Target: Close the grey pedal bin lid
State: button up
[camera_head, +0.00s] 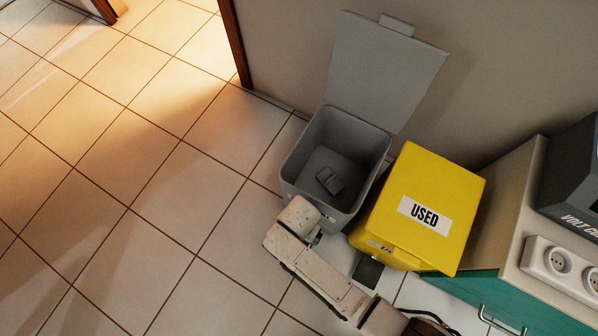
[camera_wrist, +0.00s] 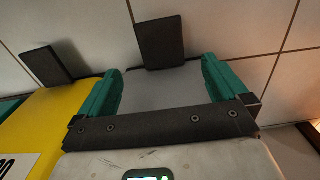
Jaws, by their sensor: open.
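The grey pedal bin (camera_head: 300,170) stands by the wall in the head view. Its grey lid (camera_head: 385,65) is open, standing up at the back and leaning toward the wall. In the wrist view, my gripper (camera_wrist: 162,70) is open, its two teal fingers wide apart. A plain grey surface, seemingly the bin, shows between them, and a dark pedal (camera_wrist: 160,40) lies just beyond the fingertips. In the head view my arm crosses in front of the bin's near side and hides its lower front and my fingers. I cannot tell whether the fingers touch the bin.
A yellow bin (camera_head: 420,205) labelled "USED" stands close on the right, lid shut; its dark pedal (camera_head: 368,271) is on the floor side. A small dark object (camera_head: 330,181) lies inside the grey bin. A teal cabinet (camera_head: 500,297) is at right. Tiled floor (camera_head: 130,180) at left is clear.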

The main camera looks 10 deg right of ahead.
notch_tip(320, 180, down, 10)
jog(key=b, duration=0.6)
jog(key=shift+f, duration=0.1)
jog(key=shift+c, duration=0.2)
